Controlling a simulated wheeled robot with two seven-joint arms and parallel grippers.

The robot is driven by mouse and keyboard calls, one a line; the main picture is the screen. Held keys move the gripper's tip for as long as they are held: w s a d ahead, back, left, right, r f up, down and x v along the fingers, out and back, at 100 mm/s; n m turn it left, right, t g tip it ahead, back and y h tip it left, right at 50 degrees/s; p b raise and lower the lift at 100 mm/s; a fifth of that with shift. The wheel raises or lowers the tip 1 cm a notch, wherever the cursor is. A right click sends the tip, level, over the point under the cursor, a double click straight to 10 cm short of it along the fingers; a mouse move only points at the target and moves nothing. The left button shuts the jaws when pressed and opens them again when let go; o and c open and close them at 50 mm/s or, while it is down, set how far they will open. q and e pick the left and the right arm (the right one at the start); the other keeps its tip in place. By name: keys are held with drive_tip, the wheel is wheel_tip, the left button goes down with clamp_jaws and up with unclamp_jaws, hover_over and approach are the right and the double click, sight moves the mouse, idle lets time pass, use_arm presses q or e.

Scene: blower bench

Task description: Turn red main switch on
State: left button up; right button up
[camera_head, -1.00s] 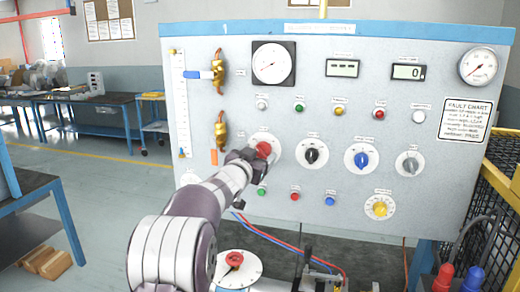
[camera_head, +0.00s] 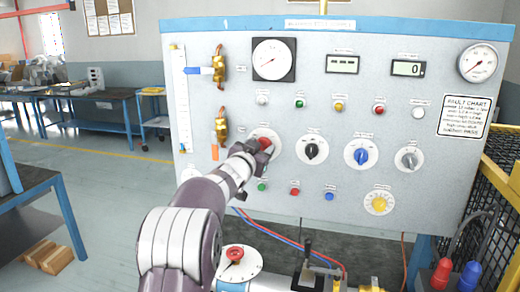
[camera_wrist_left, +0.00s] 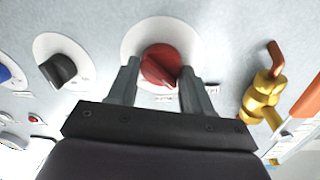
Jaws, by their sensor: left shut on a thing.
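The red main switch (camera_head: 265,144) is a red rotary knob on a round white plate at the left-middle of the upright panel. My left gripper (camera_head: 258,148) is at the knob, with its arm coming up from below and covering part of the plate. In the left wrist view the red knob (camera_wrist_left: 160,65) sits between the two fingers of my left gripper (camera_wrist_left: 159,82), which is shut on it. The knob looks tilted in that view. My right gripper is not in view.
To the right are a black knob (camera_head: 312,149), a blue knob (camera_head: 361,155) and a grey knob (camera_head: 408,160). Brass valves (camera_head: 221,126) are up and to the left. Another red knob (camera_head: 235,253) is below, near hoses. A yellow cage (camera_head: 497,190) stands at right.

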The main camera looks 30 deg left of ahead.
use_arm(q)
drive_tip(key=m, duration=0.4)
drive_tip(key=shift+d+b, duration=0.1)
drive_tip(key=shift+b, duration=0.3)
drive_tip(key=m+b, duration=0.1)
drive_tip(key=m, duration=0.3)
drive_tip(key=shift+m+g, duration=0.3)
drive_tip(key=shift+g, duration=0.1)
drive_tip(key=m+y+b, duration=0.1)
drive_tip(key=m, duration=0.3)
drive_tip(key=shift+d+f+b, duration=0.1)
drive_tip(key=shift+d+b, duration=0.05)
drive_tip(key=shift+b, duration=0.2)
drive_tip(key=shift+m+b, duration=0.6)
drive_tip(key=shift+m, duration=1.2)
drive_tip(key=shift+g+y, duration=0.3)
drive_tip(key=o, duration=1)
drive_tip(key=shift+o, duration=0.2)
drive_tip(key=shift+d, duration=0.1)
